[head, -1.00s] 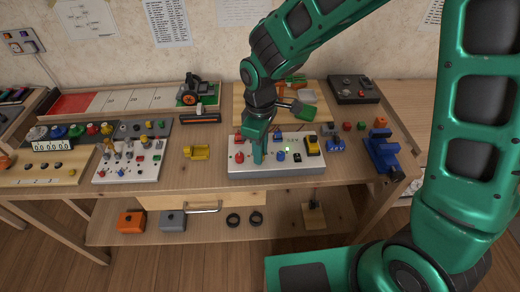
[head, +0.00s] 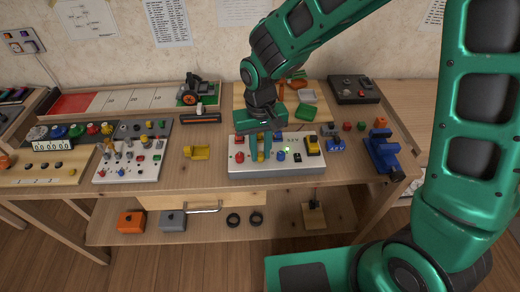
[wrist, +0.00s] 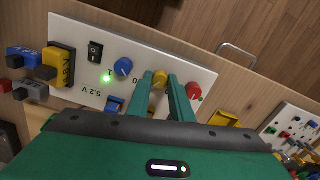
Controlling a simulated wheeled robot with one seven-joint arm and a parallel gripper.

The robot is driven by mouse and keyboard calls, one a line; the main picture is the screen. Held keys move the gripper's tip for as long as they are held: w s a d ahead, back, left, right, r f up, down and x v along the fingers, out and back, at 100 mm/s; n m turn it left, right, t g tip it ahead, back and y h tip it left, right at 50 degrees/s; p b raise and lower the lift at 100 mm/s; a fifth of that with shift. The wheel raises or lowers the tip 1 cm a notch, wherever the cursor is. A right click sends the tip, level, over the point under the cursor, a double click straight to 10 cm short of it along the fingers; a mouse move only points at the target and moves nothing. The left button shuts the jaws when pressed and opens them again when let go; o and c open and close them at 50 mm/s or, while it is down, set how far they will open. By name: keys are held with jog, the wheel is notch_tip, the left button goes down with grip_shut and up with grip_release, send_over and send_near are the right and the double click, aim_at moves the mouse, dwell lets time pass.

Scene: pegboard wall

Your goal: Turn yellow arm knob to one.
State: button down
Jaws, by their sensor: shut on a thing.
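The yellow knob (head: 261,156) sits on the white control panel (head: 310,170), between a red knob on its left and a blue knob on its right. My gripper (head: 261,150) points down at the panel with its two green fingers on either side of the yellow knob. In the wrist view the yellow knob (wrist: 160,79) shows between the fingertips (wrist: 162,84), which are shut on it. The fingers cover part of it, and I cannot read its pointer or most scale marks.
In the wrist view the red knob (wrist: 194,91) is right beside one finger. The blue knob (wrist: 123,68), a black rocker switch (wrist: 95,52) and a lit green lamp (wrist: 106,78) are on the other side. A yellow part (head: 198,152) lies left of the panel.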

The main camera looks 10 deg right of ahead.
aim_at(260, 154)
jog(key=shift+w+r+m, duration=0.1)
jog(key=shift+w+m, duration=0.15)
jog(key=shift+m, duration=0.95)
jog(key=c, duration=1.6)
grip_release()
jog(key=shift+o, duration=0.2)
jog(key=shift+s, duration=0.15)
notch_tip(260, 154, up, 11)
jog(key=shift+f, duration=0.2)
